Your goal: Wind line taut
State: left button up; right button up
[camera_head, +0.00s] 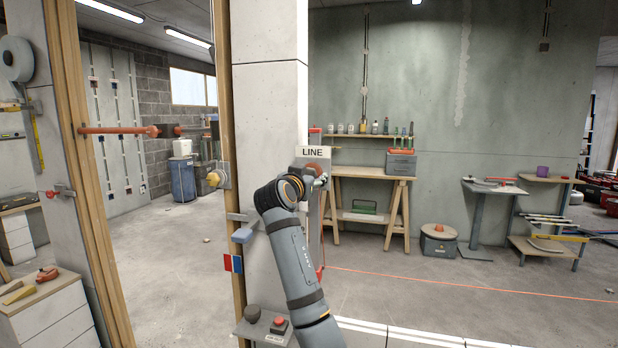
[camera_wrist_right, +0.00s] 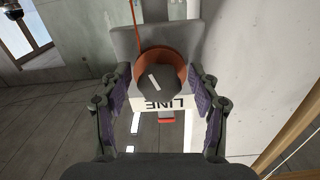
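The LINE reel (camera_head: 312,168) is orange with a dark hub and is mounted on the pale pillar, under a white sign (camera_head: 312,153) reading LINE. In the right wrist view the orange reel rim (camera_wrist_right: 160,53) and dark round knob (camera_wrist_right: 158,82) face me, with a light mark on the knob. My right gripper (camera_wrist_right: 160,112) is open, its two purple-padded fingers on either side of the knob with gaps showing. An orange line (camera_wrist_right: 134,25) leads off the reel; an orange line (camera_head: 470,288) also runs low across the floor. My left gripper is not in view.
A small grey shelf (camera_head: 262,330) with a red button (camera_head: 279,322) sits low on the pillar. A wooden door frame (camera_head: 82,170) with an orange bar (camera_head: 118,130) stands left. A wooden workbench (camera_head: 371,172) stands behind. The floor to the right is mostly open.

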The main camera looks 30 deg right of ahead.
jog(key=shift+s+a, duration=0.2)
jog(key=shift+a, duration=0.05)
jog(key=v, duration=1.1)
jog(key=shift+s, duration=0.2)
jog(key=shift+a, duration=0.15)
